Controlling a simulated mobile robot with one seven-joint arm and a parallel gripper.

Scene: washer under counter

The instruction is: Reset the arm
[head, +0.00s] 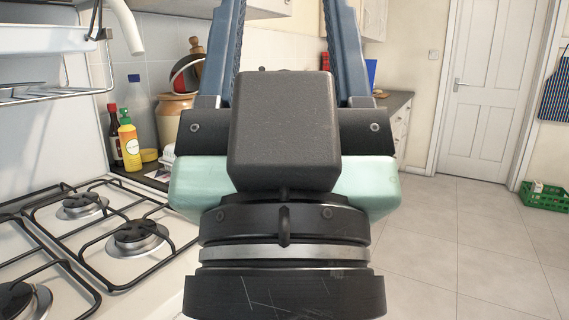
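The fingertips are cut off by the frame. My gripper appears clear of the counter and stove, though its body hides part of the scene behind it.
A gas stove (100,235) is at the lower left, with a wire rack (50,92) above it. Bottles, including a yellow one (128,140), and a jar (174,115) stand behind. A green crate (544,196) sits at the right by a white door (490,90). The tiled floor between is clear.

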